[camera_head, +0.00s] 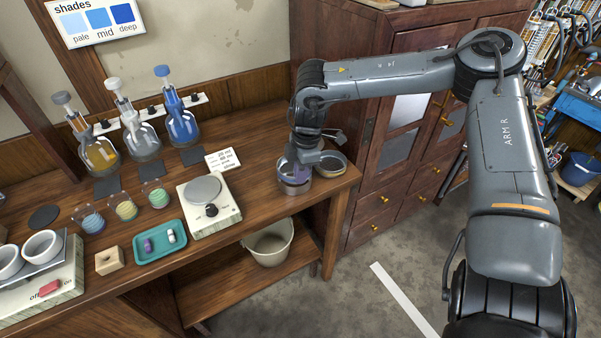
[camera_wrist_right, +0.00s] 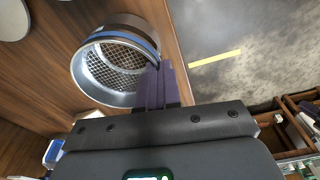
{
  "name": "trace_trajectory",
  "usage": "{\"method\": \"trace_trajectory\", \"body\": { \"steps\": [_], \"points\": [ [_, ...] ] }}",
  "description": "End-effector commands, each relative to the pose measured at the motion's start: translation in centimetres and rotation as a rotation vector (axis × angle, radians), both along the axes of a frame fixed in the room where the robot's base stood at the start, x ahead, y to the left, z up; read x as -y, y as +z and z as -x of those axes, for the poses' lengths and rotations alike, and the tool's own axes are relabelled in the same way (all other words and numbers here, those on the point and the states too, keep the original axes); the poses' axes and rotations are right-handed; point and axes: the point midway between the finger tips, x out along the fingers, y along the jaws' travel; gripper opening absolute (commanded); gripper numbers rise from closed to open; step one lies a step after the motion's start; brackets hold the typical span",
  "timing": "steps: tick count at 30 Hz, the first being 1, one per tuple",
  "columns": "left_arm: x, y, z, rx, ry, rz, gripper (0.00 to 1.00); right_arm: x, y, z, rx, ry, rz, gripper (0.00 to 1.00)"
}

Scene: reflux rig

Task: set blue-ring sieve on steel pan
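The blue-ring sieve (camera_wrist_right: 118,62) is a round metal sieve with a wire mesh and a blue band around its rim. In the head view it shows as a short steel cylinder (camera_head: 293,186) near the right end of the bench, partly covered by my right gripper (camera_head: 304,160). In the right wrist view the purple fingers of my right gripper (camera_wrist_right: 157,82) are close together at the sieve's rim, apparently with the wall between them. I cannot make out the steel pan separately; whatever is under the sieve is hidden. My left gripper is not in view.
A round vessel with a tan rim (camera_head: 330,162) stands just right of the sieve. A balance (camera_head: 209,204) stands to the left, with a teal tray (camera_head: 160,242) beyond it. A wooden cabinet (camera_head: 365,215) stands close behind on the right. The bench's front edge is near.

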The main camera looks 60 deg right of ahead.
Motion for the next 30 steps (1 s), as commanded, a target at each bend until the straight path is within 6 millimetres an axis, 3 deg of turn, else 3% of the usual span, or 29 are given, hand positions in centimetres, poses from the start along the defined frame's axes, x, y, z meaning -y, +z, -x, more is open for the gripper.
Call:
{"method": "trace_trajectory", "body": {
  "steps": [28, 30],
  "points": [
    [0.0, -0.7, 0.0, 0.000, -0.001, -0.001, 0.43, 0.0, -1.0, 0.0, 0.000, 0.000, 0.000, 0.00],
    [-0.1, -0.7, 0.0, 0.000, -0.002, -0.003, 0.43, 0.0, -1.0, 0.0, 0.000, 0.000, 0.000, 0.13]
  ]
}}
